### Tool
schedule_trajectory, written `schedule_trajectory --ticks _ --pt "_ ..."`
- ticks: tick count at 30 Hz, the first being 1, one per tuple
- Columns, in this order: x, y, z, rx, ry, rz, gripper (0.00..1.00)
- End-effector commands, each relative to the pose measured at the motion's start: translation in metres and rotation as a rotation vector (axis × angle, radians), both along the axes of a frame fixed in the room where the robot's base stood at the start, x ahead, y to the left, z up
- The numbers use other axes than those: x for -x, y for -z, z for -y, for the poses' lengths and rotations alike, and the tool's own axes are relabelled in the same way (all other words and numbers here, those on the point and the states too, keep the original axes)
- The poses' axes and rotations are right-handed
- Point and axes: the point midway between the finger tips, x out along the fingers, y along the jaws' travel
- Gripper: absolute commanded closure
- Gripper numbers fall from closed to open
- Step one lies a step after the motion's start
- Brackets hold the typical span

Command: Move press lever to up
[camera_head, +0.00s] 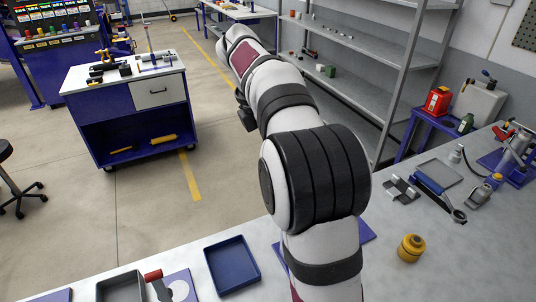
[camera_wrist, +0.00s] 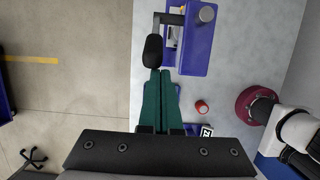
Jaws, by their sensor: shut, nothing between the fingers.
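In the wrist view, my gripper (camera_wrist: 161,72) has its two long green fingers together, with nothing between them. A blue press-like machine (camera_wrist: 197,55) stands just beyond and to the right of the fingertips. Its lever has a grey arm and a black rounded grip (camera_wrist: 153,50). The grip is right by the fingertips, a little to their left; I cannot tell whether they touch. In the head view my arm fills the middle, and I cannot make out the fingers or the press lever there.
A red cylinder (camera_wrist: 201,107) stands on the grey bench right of my fingers. In the head view, a blue tray (camera_head: 232,265), a red-handled lever (camera_head: 153,276) and a yellow round part (camera_head: 411,248) are on the bench. Open floor lies beyond the bench's left edge.

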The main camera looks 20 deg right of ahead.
Motion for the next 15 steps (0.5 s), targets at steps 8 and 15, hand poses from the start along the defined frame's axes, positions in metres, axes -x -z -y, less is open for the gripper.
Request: schedule_trajectory --ticks 8,15 --pt "0.0001 -0.003 0.0046 0.004 0.0 0.0 1.0" --pt "0.0001 -0.0038 0.0061 0.008 0.001 0.001 1.0"
